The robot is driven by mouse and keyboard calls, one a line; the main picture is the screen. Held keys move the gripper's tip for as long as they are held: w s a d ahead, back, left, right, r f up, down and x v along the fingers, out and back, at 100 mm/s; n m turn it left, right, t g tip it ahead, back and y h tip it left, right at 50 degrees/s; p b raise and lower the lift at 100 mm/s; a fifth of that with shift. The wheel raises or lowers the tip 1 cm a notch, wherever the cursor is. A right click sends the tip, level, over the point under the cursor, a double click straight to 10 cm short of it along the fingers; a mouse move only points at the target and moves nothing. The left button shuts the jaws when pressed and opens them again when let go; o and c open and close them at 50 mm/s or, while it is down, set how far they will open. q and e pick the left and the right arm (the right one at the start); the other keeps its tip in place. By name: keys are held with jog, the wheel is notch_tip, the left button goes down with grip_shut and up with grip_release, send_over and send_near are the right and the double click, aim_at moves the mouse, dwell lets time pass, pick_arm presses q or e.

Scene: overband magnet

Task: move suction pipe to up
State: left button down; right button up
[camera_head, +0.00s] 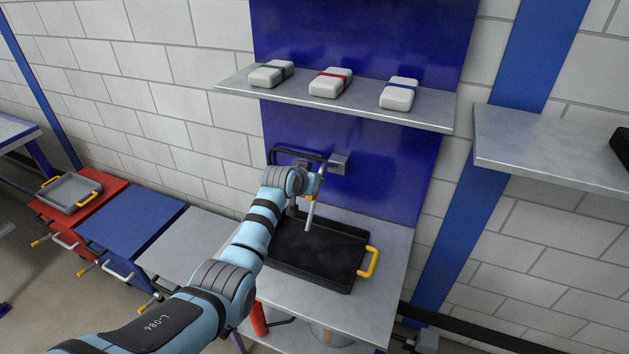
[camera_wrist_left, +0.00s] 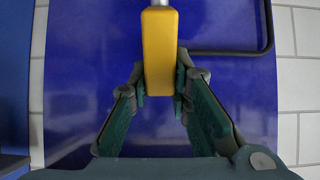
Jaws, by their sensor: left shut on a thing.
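The suction pipe (camera_head: 310,214) is a thin pale grey tube that hangs down over the black tray, its lower end close to the tray. It has a yellow grip (camera_wrist_left: 160,50), which fills the upper middle of the left wrist view. My left gripper (camera_wrist_left: 160,88) is shut on this yellow grip, with a green-lined finger on each side. In the head view my left gripper (camera_head: 311,188) is partly hidden by my wrist. A dark tube arm (camera_head: 290,151) runs to a grey block (camera_head: 340,163) on the blue wall panel. My right gripper is not in view.
The black tray (camera_head: 305,282) with a yellow handle (camera_head: 369,262) sits on a grey bench (camera_head: 385,290). Above, a grey shelf (camera_head: 350,107) holds three white packs with green, red and blue bands. Another shelf (camera_head: 545,150) is at the right.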

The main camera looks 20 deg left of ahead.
pick_arm(q)
jog(key=shift+r, duration=0.15)
jog(key=c, duration=1.5)
grip_release()
jog(key=v, duration=1.2)
